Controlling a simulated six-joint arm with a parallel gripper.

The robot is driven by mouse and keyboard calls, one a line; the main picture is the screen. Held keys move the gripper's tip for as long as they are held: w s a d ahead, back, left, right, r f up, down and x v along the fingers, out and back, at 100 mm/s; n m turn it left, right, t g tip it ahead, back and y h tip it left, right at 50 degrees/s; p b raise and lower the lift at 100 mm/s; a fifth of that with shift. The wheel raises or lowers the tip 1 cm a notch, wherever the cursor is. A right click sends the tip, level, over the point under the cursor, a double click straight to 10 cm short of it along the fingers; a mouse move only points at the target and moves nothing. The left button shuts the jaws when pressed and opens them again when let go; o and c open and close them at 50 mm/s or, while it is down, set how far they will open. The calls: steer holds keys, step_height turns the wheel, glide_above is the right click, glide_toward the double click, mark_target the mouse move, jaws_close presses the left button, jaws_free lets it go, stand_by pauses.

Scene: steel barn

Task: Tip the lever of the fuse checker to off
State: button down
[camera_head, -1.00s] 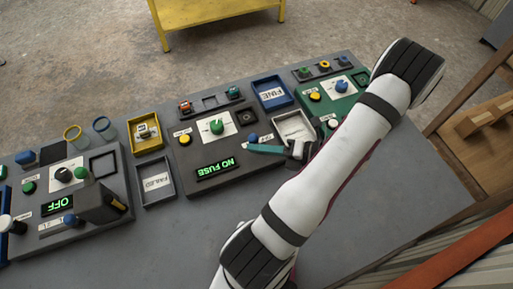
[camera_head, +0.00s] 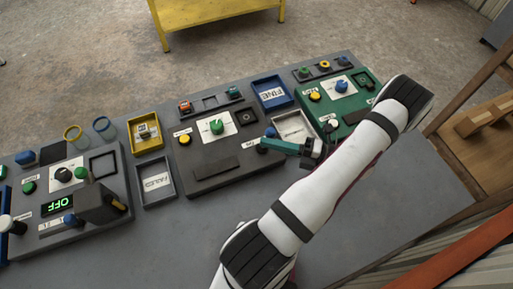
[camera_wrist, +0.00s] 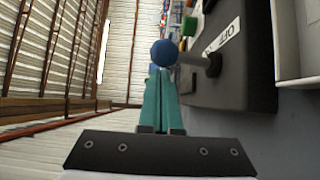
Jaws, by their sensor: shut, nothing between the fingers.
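The fuse checker (camera_head: 240,169) is the middle dark grey panel, with a green knob (camera_head: 217,126) and a display (camera_head: 215,169) that is now dark. Its lever has a blue ball (camera_head: 270,131) at the panel's right side, tilted to the right; the ball (camera_wrist: 163,52) and its grey stem also show in the wrist view, beside an OFF label (camera_wrist: 222,38). My gripper (camera_head: 272,143) is shut and empty, its teal fingers (camera_wrist: 160,95) pointing at the lever, tips right by the ball. I cannot tell whether they touch it.
A green panel (camera_head: 345,118) stands to the right and another grey panel (camera_head: 105,160) with a lit OFF display to the left. Trays marked FINE (camera_head: 271,92) and FAILED (camera_head: 156,183) flank the checker. The table's front (camera_head: 180,245) is clear.

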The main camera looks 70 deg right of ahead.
steer(key=shift+s+d+f, duration=0.1)
steer(key=shift+s+d, duration=0.15)
steer(key=shift+d, duration=0.1)
stand_by(0.3)
